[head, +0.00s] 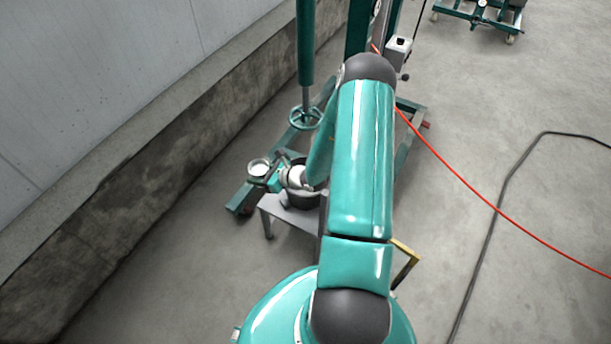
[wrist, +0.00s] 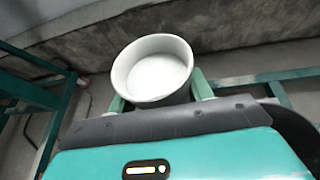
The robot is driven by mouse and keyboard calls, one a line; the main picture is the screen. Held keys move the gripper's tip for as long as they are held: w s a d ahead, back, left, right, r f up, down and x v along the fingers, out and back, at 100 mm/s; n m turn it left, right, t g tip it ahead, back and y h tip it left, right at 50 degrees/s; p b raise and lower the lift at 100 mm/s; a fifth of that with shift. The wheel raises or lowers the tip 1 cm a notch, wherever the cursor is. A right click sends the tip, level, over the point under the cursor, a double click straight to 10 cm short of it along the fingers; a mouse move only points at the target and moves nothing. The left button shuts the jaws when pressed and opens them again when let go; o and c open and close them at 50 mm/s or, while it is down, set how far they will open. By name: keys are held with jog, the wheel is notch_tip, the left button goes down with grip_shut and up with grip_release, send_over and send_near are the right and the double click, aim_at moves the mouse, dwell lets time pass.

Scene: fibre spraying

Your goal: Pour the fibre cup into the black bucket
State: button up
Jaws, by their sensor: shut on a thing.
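The fibre cup (head: 259,167) is a light, round cup at the left end of my arm in the head view. In the wrist view the cup (wrist: 178,46) is close, with white material inside and its open top facing up toward the camera. My gripper (head: 265,178) is shut on the cup, with a pale green finger on each side of it. The black bucket (head: 303,198) stands on a small grey stand to the right of the cup, partly hidden by my arm. The cup is beside the bucket, not above it.
The grey stand (head: 290,214) holds the bucket. A green frame (head: 240,200) with a post and handwheel (head: 305,118) stands close behind. A concrete wall (head: 130,190) runs along the left. A red hose (head: 460,178) and black cable (head: 490,225) lie on the floor at right.

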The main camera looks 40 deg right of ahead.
jog(key=d+f+m+h, duration=0.1)
jog(key=d, duration=0.1)
jog(key=d+f+m+h, duration=0.1)
jog(key=d, duration=0.2)
jog(key=s+d+f+m+t+h, duration=0.1)
jog(key=d, duration=0.2)
jog(key=shift+s+f, duration=0.1)
jog(key=shift+f, duration=0.2)
jog(key=shift+d+r, duration=0.1)
jog(key=d+m, duration=0.1)
jog(key=d+m+y, duration=0.1)
jog(key=shift+w+m+y, duration=0.2)
jog(key=shift+m+y, duration=0.1)
jog(key=shift+w+d+f+m+y, duration=0.1)
jog(key=shift+d+f+m+y, duration=0.2)
jog(key=shift+d+f+m, duration=0.2)
dwell(0.5)
